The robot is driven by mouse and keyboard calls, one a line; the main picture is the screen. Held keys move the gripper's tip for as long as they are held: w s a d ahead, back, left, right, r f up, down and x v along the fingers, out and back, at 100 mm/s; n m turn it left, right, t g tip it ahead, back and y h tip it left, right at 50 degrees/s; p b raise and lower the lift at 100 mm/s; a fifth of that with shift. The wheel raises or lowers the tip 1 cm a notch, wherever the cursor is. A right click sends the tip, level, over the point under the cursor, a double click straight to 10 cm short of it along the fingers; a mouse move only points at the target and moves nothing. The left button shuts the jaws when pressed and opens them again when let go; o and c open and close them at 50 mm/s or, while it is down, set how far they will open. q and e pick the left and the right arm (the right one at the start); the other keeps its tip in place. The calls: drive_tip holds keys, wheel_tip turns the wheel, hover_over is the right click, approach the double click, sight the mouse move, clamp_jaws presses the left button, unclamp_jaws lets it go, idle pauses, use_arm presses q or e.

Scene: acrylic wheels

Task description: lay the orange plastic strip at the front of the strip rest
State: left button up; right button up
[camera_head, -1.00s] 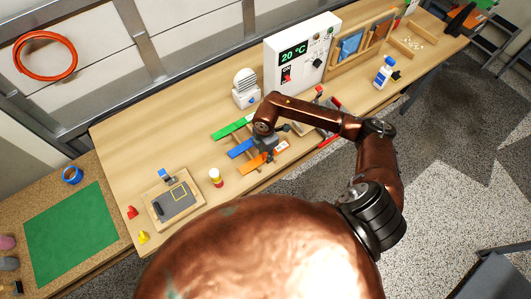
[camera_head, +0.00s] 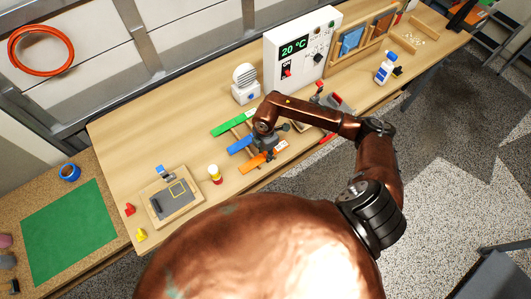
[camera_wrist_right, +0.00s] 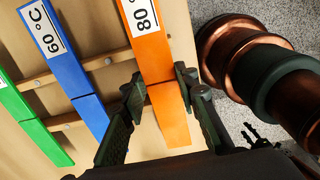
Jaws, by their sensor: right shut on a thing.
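The orange plastic strip (camera_head: 251,163), labelled 80 °C, is the front one of three strips at the wooden strip rest (camera_wrist_right: 110,60). In the right wrist view the orange strip (camera_wrist_right: 152,55) runs between the two fingers of my right gripper (camera_wrist_right: 159,80), which is shut on it. The strip lies about parallel to the blue strip (camera_head: 239,146) and green strip (camera_head: 228,127). From these views I cannot tell whether it touches the rest's rails. My right gripper (camera_head: 266,146) hides part of the strips in the head view. My left gripper is not in view.
A white heater box (camera_head: 300,50) and a small white device (camera_head: 245,84) stand behind the strips. Red-handled tools (camera_head: 335,102) lie to the right.

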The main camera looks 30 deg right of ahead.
drive_tip(key=shift+f, duration=0.1)
drive_tip(key=o, duration=1.3)
wheel_tip(320, 180, up, 19)
drive_tip(key=p, duration=0.4)
idle(0.5)
